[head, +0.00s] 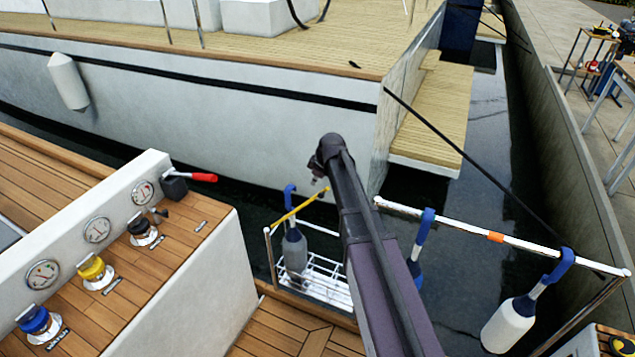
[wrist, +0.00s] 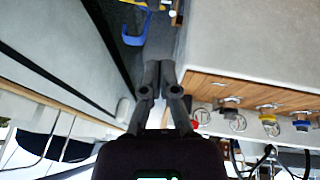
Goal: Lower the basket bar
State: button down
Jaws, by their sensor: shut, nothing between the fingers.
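The yellow bar (head: 298,207) slants up to the right above the white wire basket (head: 325,290), its lower left end at a metal post. A grey fender (head: 295,248) with a blue strap stands at the basket below the bar. In the wrist view, a small part of a yellow piece (wrist: 134,3) shows at the top edge, near a blue strap (wrist: 137,30). My gripper (wrist: 160,66) is shut and empty, its fingers together, apart from the yellow piece. In the head view, my arm covers the basket's right side, and the gripper's fingers cannot be made out.
A white rail (head: 450,225) with an orange band runs right, with a white fender (head: 508,322) hanging from it. A console (head: 165,230) with knobs and a red-handled lever (head: 190,177) stands left. Another boat's hull (head: 220,110) lies beyond narrow dark water.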

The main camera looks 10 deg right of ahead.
jog(key=shift+d+f+b, duration=0.25)
jog(key=shift+f+b, duration=0.4)
jog(key=shift+f, duration=0.1)
jog(key=shift+d+f+b, duration=0.3)
jog(key=shift+f+b, duration=0.4)
jog(key=shift+f, duration=0.05)
jog(key=shift+d+f+b, duration=0.25)
jog(key=shift+f+b, duration=0.4)
jog(key=shift+f, duration=0.1)
